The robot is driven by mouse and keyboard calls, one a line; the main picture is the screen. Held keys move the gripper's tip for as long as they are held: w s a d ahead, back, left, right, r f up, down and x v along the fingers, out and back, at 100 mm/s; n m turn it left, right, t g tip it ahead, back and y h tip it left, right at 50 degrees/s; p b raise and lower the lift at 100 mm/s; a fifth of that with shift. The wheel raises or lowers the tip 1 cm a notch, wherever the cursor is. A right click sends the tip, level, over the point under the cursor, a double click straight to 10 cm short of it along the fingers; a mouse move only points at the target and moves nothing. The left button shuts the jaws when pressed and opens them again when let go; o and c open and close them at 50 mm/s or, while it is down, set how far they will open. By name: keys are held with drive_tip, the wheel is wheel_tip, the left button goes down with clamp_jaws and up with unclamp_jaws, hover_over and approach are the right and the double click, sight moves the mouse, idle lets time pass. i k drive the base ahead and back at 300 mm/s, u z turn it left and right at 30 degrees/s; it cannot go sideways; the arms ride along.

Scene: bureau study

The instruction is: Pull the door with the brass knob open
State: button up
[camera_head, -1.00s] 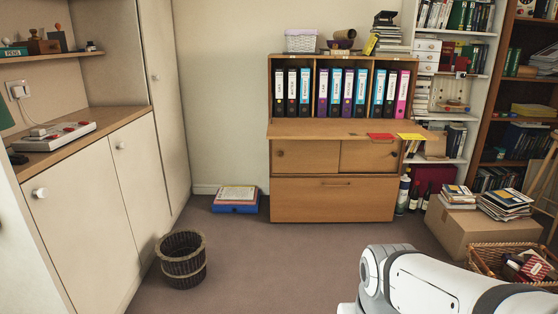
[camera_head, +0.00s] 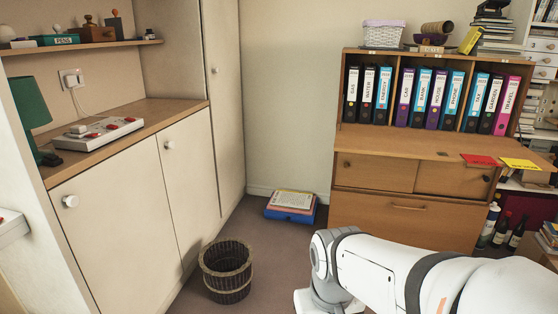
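No knob in view clearly shows as brass. The left built-in cupboard has a low door (camera_head: 120,230) with a round white knob (camera_head: 70,201). Beside it is a narrower low door (camera_head: 188,190) with a pale knob (camera_head: 169,145). A tall door (camera_head: 222,110) has a small knob (camera_head: 215,71) whose colour I cannot tell. All three look shut. The wooden bureau (camera_head: 380,215) has two small panels with dark round pulls. My white arm crosses the lower right, but my gripper is out of view.
A woven waste basket (camera_head: 227,272) stands on the floor close to the low cupboard doors. A blue box with papers (camera_head: 291,206) lies by the back wall. A worktop (camera_head: 130,138) holds a console with red buttons (camera_head: 98,132). Some carpet is clear between basket and bureau.

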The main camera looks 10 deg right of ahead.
sight(353, 170)
drive_tip(key=z, duration=0.05)
drive_tip(key=i, duration=1.05)
drive_tip(key=z, duration=0.65)
drive_tip(key=k, duration=0.85)
drive_tip(key=z, duration=0.15)
drive_tip(key=i, duration=1.4)
drive_tip(key=u, duration=0.05)
